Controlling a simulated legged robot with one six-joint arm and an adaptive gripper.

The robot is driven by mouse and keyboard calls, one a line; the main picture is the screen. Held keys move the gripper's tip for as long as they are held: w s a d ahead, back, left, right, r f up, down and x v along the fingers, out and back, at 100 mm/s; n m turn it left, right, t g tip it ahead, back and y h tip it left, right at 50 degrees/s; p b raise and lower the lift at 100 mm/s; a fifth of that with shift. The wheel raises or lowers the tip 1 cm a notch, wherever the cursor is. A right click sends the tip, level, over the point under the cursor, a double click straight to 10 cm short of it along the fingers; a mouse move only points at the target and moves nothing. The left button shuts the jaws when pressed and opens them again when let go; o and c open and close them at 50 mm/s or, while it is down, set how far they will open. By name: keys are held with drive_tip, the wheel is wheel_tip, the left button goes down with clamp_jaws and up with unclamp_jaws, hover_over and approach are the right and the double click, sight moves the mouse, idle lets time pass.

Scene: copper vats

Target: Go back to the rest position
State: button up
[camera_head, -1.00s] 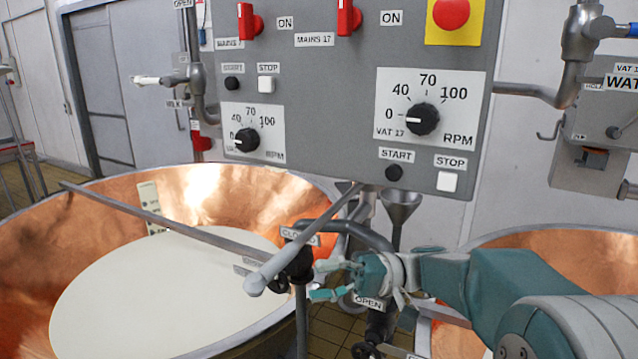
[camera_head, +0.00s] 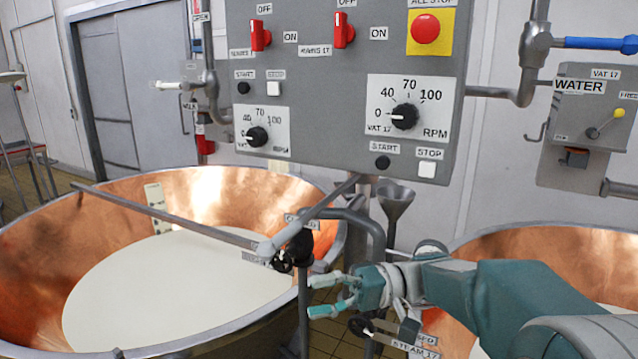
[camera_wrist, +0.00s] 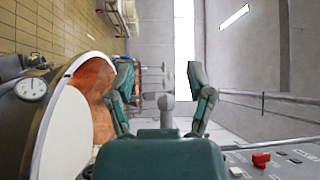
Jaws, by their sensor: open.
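My gripper (camera_head: 330,295) is open and empty in the head view, in front of the gap between the two copper vats. Its fingers point left, just right of and below the grey pipe arm with the black valve knob (camera_head: 300,248). In the wrist view my gripper (camera_wrist: 163,95) shows two teal fingers spread apart with nothing between them. The rounded grey end of a bar (camera_wrist: 166,103) shows between the fingers there; I cannot tell its distance.
The left copper vat (camera_head: 60,225) holds pale liquid, with a bar across it. The right copper vat (camera_head: 560,245) lies behind my arm. A grey control panel (camera_head: 330,120) with dials and switches stands above. A funnel (camera_head: 397,200) and a STEAM 17 valve (camera_head: 360,328) are close by.

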drive_tip(key=s+d+f+m+t+h, duration=0.45)
drive_tip(key=s+f+h, duration=0.4)
drive_tip(key=s, duration=0.25)
drive_tip(key=s+d+f+t+h, duration=0.2)
drive_tip(key=s+d+t+h, duration=0.1)
drive_tip(key=d+t+h, duration=0.4)
drive_tip(key=d+h, duration=0.2)
drive_tip(key=d, duration=0.1)
drive_tip(key=shift+d+f, duration=0.25)
drive_tip(key=shift+d, duration=0.05)
idle(0.9)
